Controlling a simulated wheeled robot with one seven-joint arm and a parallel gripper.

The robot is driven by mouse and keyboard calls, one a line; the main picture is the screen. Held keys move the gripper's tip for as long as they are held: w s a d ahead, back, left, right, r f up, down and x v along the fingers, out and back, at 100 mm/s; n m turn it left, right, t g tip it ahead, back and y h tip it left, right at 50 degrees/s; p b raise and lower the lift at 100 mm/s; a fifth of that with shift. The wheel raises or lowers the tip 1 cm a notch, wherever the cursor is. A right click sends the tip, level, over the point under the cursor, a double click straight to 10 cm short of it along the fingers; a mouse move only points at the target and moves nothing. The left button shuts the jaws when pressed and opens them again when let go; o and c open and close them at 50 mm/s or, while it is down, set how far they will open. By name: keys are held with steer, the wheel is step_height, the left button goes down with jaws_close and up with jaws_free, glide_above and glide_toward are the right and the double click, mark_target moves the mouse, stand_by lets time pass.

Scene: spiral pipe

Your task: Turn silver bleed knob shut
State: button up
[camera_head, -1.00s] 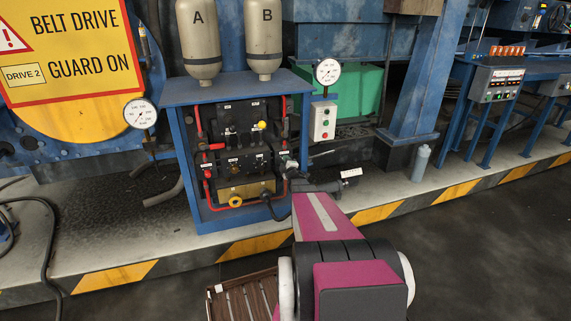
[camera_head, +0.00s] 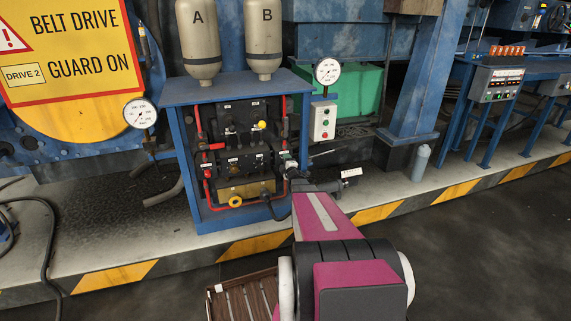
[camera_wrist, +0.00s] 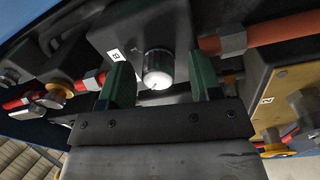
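The silver knob (camera_wrist: 157,70) shows in the wrist view, its bright round end facing me, on a dark block marked with a small "B" label. My gripper (camera_wrist: 161,76) has its two green fingers on either side of the knob. A gap shows between the knob and each finger, so the gripper looks open and not pressed on it. In the head view my gripper (camera_head: 291,172) is at the lower right side of the valve panel (camera_head: 236,150). I cannot make out the silver knob there.
Red pipes (camera_wrist: 275,29) and fittings flank the knob closely. A brass-coloured plate (camera_wrist: 285,85) labelled "2" is at the right in the wrist view. The blue cabinet frame (camera_head: 294,125) borders the panel. A control box (camera_head: 322,121) with buttons stands to its right. The front floor is clear.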

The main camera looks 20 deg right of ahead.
steer(key=s, duration=1)
steer(key=shift+s+a+f, duration=0.2)
steer(key=shift+s, duration=0.2)
steer(key=s+a+r+m+g, duration=0.1)
steer(key=s+a+m+g, duration=1.4)
steer(key=s+a, duration=0.8)
steer(key=g, duration=0.3)
steer(key=shift+s+r+m+y, duration=0.2)
steer(key=shift+s+m+y, duration=0.1)
steer(key=shift+d, duration=0.1)
